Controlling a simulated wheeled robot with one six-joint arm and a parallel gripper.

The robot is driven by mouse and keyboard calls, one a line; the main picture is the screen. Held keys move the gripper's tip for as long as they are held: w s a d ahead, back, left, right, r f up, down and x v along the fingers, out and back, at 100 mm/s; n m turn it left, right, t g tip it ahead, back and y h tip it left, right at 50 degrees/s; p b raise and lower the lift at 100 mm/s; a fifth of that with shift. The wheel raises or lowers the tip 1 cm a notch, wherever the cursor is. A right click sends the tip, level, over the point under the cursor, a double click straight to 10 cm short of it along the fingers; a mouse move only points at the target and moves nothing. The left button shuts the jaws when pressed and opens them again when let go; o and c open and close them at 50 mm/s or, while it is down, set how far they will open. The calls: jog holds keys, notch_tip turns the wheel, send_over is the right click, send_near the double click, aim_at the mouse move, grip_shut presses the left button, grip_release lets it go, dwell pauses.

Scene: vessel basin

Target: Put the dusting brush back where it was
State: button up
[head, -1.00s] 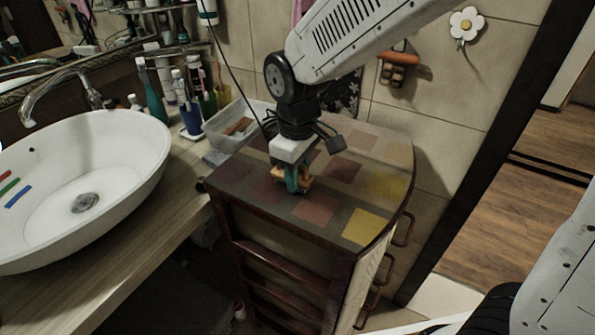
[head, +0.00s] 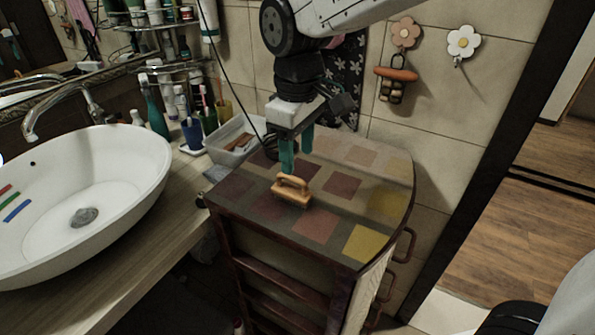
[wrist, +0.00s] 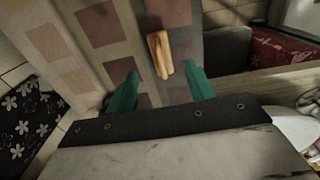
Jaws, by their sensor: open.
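The dusting brush (head: 291,188) has a tan wooden handle and stands on the patterned top of the dark wooden cabinet (head: 262,209), near its front left part. It also shows in the wrist view (wrist: 160,54), ahead of the fingertips and roughly between them. My gripper (head: 296,160) has green fingers, spread apart and empty, just above and behind the brush in the head view. In the wrist view my gripper's fingers (wrist: 165,82) stand clear of the brush on both sides. The brush's underside is hidden.
A white basin (head: 140,170) is on the counter at left. A clear bin (head: 228,150) and several bottles and cups stand behind the cabinet's left side. The wall is close behind, with flower hooks (head: 463,43). The cabinet top right of the brush is clear.

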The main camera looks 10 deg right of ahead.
jog(key=shift+r, duration=1.25)
jog(key=s+d+f+m+t, duration=0.1)
jog(key=s+d+m, duration=0.9)
jog(key=s+d, duration=0.8)
jog(key=shift+s+d+f, duration=0.15)
jog(key=shift+s+d, duration=0.25)
jog(key=shift+d, duration=0.55)
